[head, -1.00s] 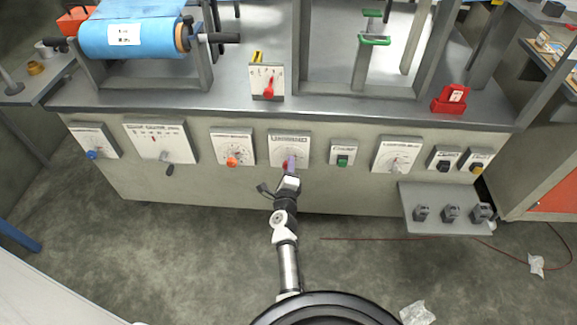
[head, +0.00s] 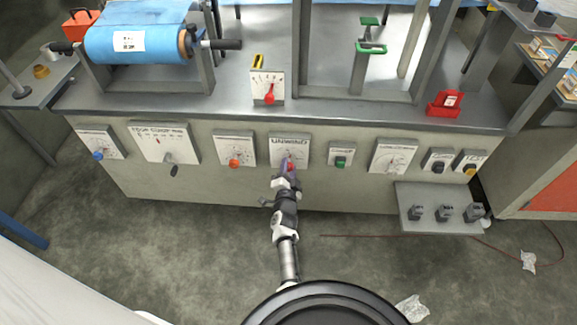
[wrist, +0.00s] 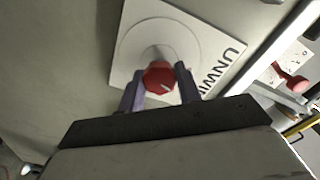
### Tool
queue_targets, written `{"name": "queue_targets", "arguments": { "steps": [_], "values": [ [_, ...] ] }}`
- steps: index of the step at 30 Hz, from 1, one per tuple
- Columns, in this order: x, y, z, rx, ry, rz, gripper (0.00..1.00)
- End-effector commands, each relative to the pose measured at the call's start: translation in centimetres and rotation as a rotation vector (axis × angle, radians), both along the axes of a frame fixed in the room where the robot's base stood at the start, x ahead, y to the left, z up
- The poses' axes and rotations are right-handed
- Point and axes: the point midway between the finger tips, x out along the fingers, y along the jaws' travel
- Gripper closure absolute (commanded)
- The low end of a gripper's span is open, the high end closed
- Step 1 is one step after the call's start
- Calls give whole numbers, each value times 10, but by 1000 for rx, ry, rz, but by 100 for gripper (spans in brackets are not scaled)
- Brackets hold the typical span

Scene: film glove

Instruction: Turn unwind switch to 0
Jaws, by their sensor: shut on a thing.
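The unwind switch is a white panel (head: 290,148) with "UNWIND" lettering on the front of the machine. In the head view my gripper (head: 288,166) covers most of the knob. The dial's numbers cannot be read, so the knob's setting is unclear.
An orange-knob panel (head: 233,149) is to the left and a green switch (head: 340,154) to the right. Above, a red-lever panel (head: 267,87) stands on the machine's top. A grey shelf (head: 405,204) with several dark blocks juts out at lower right.

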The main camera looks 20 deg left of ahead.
Motion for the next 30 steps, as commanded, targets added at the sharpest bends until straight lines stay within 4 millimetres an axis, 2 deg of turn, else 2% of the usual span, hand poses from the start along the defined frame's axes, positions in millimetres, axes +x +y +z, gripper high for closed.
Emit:
{"name": "queue_targets", "arguments": {
  "steps": [1, 13, 30],
  "values": [
    [2, 0, 5, -35, -13, 0, 89],
    [1, 1, 3, -238, -71, 0, 89],
    [2, 1, 3, -281, -87, -1, 89]
  ]
}}
